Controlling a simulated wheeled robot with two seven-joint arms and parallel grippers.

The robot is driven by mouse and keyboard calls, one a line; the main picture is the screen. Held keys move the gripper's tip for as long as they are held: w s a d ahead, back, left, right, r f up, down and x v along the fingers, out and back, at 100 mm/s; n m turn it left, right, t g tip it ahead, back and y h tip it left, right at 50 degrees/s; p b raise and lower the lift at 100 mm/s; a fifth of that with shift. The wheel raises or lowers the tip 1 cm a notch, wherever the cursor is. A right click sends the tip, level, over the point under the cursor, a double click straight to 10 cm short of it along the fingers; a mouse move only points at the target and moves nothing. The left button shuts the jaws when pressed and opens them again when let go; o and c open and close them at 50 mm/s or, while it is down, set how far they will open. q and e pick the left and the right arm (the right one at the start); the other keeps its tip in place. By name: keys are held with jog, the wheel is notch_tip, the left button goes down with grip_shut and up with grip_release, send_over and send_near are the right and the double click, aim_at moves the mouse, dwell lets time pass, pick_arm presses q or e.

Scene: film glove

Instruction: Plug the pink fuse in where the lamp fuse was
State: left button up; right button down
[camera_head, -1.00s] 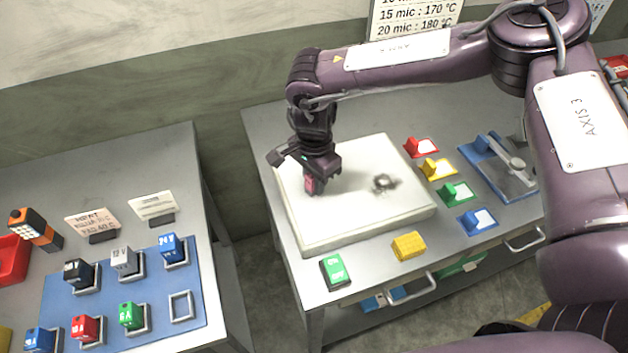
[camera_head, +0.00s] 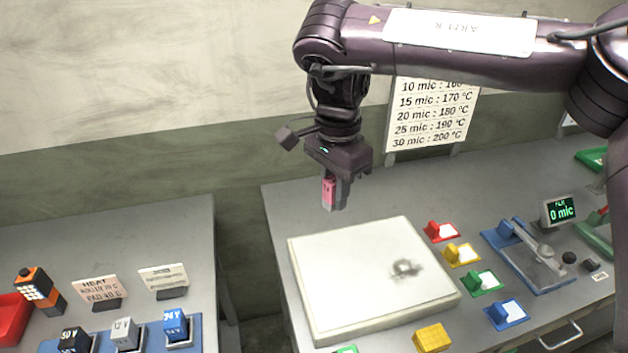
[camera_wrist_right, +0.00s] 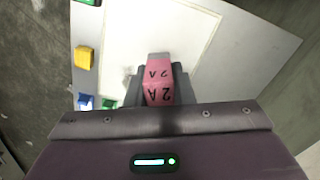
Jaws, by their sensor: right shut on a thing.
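My right gripper (camera_head: 335,192) is shut on the pink fuse (camera_head: 329,193) and holds it in the air above the back left of the white slab. The fuse reads "2A" in the right wrist view (camera_wrist_right: 159,82), where it sits between the two fingers. At the bottom left, the blue fuse board (camera_head: 197,335) shows a black fuse (camera_head: 75,340), a grey fuse (camera_head: 124,333) and a blue "24 V" fuse (camera_head: 175,325) in its back row. The rest of the board is cut off below. My left gripper is not in view.
The white slab (camera_head: 320,318) with a dark smudge lies on the right table. Red, yellow, green and blue blocks (camera_head: 463,254) stand to its right. A yellow brick (camera_head: 432,338) lies in front. Two sign cards (camera_head: 100,288) stand behind the board. A gap separates the tables.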

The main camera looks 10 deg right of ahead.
jog(key=s+d+f+n, duration=0.3)
jog(key=s+f, duration=0.6)
jog(key=f, duration=0.3)
jog(key=shift+s+d+f, duration=0.15)
jog(key=shift+d+f, duration=0.2)
jog(key=shift+d, duration=0.2)
